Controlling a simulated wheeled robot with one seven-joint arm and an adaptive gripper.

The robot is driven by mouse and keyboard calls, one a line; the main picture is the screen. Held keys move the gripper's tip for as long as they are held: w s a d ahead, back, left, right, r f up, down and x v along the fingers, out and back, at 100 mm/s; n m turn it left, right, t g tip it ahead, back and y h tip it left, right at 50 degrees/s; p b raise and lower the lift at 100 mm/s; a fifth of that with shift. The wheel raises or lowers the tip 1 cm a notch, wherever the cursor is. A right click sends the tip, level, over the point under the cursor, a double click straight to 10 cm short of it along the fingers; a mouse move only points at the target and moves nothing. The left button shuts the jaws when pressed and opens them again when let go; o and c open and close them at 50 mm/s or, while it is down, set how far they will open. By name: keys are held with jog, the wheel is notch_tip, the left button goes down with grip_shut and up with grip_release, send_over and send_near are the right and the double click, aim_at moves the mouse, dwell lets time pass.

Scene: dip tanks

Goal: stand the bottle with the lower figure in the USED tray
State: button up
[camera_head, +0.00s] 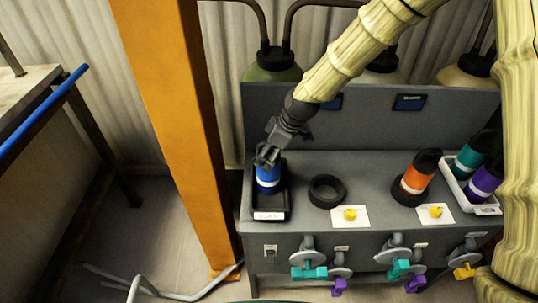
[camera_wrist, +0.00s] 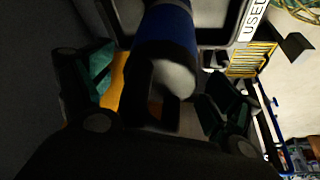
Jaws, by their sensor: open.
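A blue bottle with a black top (camera_head: 268,178) stands upright in the dark USED tray (camera_head: 283,205) at the left end of the bench. My gripper (camera_head: 267,155) is open at the bottle's top. In the wrist view the blue bottle (camera_wrist: 175,40) lies between the spread fingers of my gripper (camera_wrist: 160,88), and the USED tray (camera_wrist: 235,20) shows its label; contact cannot be told. An orange bottle (camera_head: 417,174) stands, slightly tilted in the picture, in a dark ring at right. I cannot read any figure on the bottles.
An empty black ring (camera_head: 327,189) sits mid-bench. A white tray (camera_head: 485,208) at right holds a teal bottle (camera_head: 468,160) and a purple bottle (camera_head: 484,183). White cards with yellow pieces lie along the front edge, above several valves. An orange post (camera_head: 180,120) stands close left of the bench.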

jog(key=b+v, duration=0.2)
jog(key=v, duration=0.9)
dwell(0.4)
